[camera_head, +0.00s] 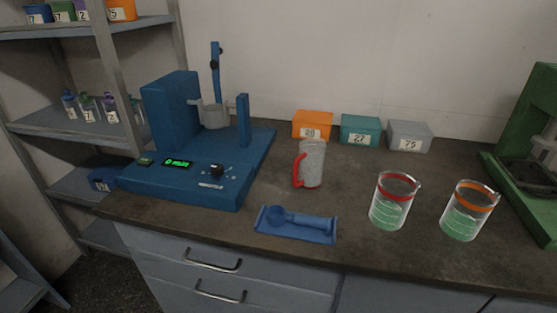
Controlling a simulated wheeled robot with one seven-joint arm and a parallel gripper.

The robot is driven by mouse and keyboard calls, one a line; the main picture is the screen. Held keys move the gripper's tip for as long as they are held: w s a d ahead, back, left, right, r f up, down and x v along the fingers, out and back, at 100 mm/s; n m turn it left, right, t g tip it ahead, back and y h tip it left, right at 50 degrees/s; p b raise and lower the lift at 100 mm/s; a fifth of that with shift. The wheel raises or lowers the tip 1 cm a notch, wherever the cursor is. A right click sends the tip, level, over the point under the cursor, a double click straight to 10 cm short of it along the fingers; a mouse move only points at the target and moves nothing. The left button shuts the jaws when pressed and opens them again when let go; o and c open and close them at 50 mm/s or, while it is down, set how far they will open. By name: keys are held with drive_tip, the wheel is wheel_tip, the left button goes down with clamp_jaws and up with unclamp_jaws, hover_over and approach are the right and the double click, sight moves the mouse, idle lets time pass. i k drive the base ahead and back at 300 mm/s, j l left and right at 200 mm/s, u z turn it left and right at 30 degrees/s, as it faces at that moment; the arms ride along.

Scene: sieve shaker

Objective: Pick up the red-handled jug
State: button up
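The red-handled jug (315,164) stands upright on the dark worktop, a little right of the middle of the view. Its body is pale grey and speckled, and its red handle (299,168) faces left. It stands in front of the orange box and behind the blue tray. What is inside the jug cannot be made out. My gripper does not show in this view.
A blue machine (176,120) stands left on the worktop (345,200). A blue tray (297,234) with a scoop lies in front. Two beakers, red-banded (391,213) and orange-banded (462,222), stand right. Orange (313,120), teal (360,125) and grey (410,131) boxes line the wall.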

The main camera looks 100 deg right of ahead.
sight(310, 162)
drive_tip(key=k+j+z, duration=0.1)
drive_tip(key=k+z, duration=0.3)
drive_tip(key=k, duration=0.15)
drive_tip(key=k+l+z, duration=0.1)
drive_tip(key=k+z, duration=0.3)
drive_tip(key=k, duration=0.45)
